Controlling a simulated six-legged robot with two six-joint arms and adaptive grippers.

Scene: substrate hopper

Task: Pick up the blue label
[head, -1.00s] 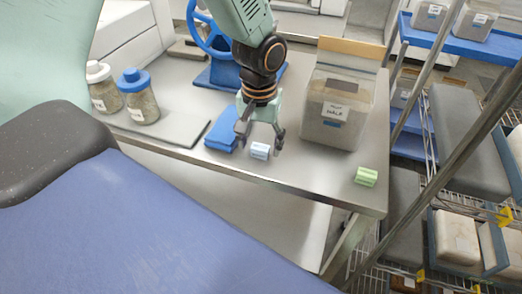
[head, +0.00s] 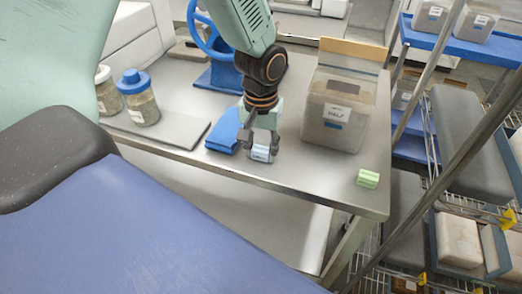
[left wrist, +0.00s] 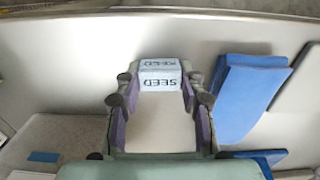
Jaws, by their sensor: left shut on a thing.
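The blue label (head: 262,154) is a small pale blue block on the metal table near its front edge. In the left wrist view the label (left wrist: 160,75) shows the word SEED on two faces. My left gripper (head: 259,147) reaches down from above and is shut on the label, with one finger on each side. In the left wrist view the fingers of my left gripper (left wrist: 159,88) flank the block. The label looks upright and at table height; whether it touches the table cannot be told. My right gripper is not in view.
A folded blue cloth-like item (head: 223,132) lies just left of the label. A clear bin (head: 337,113) marked HALF stands to the right. A green label block (head: 367,178) lies near the right corner. A blue-lidded jar (head: 139,98) and a blue handwheel (head: 209,35) stand farther left.

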